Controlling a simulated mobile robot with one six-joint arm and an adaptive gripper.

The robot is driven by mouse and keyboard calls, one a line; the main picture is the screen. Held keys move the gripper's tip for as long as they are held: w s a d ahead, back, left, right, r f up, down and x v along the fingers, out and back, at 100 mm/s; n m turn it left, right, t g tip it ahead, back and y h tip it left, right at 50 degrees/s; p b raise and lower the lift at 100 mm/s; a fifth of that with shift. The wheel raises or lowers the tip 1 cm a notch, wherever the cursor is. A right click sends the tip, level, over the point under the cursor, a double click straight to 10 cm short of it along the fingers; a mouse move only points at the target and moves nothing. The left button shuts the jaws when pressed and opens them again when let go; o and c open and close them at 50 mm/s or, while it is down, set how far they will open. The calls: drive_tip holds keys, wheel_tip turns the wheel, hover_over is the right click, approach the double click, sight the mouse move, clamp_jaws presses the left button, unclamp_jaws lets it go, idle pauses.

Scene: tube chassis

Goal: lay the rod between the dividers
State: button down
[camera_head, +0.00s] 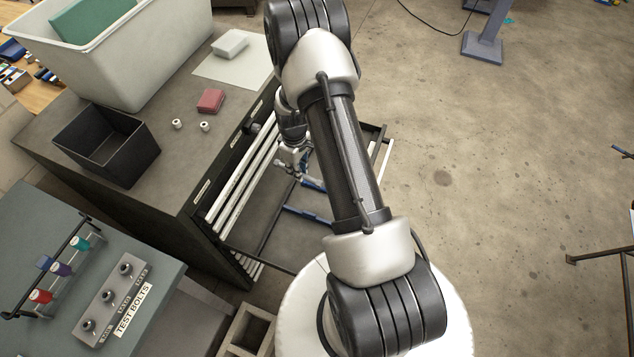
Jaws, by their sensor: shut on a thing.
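My gripper (302,172), small and partly covered by my arm, is low over the open drawer of the dark cabinet. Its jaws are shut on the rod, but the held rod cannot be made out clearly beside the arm. Dark thin strips (268,222) cross the drawer floor. My arm hides the drawer's right part.
On the cabinet top (180,180) stand a black bin (108,145), a grey tub (135,75), a red block (210,101) and two small white pieces (190,125). A bench (150,270) with a test-bolts block (108,297) is at lower left. The floor at right (480,200) is mostly clear.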

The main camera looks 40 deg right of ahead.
drive_tip(key=shift+n, duration=0.7)
drive_tip(key=shift+s+d+f+b, duration=0.45)
drive_tip(key=shift+s+d+f, duration=0.25)
drive_tip(key=shift+f, duration=1.65)
drive_tip(key=shift+s+d+f+b, duration=0.45)
drive_tip(key=shift+s+d+f, duration=0.25)
drive_tip(key=shift+f, duration=1.7)
drive_tip(key=shift+s+d+f+b, duration=0.5)
drive_tip(key=shift+d+f, duration=0.25)
drive_tip(key=shift+f, duration=1.6)
drive_tip(key=shift+s+b, duration=0.1)
drive_tip(key=shift+b, duration=0.2)
drive_tip(key=shift+f, duration=0.1)
drive_tip(key=shift+f+b, duration=1.65)
drive_tip(key=c, duration=1.5)
unclamp_jaws()
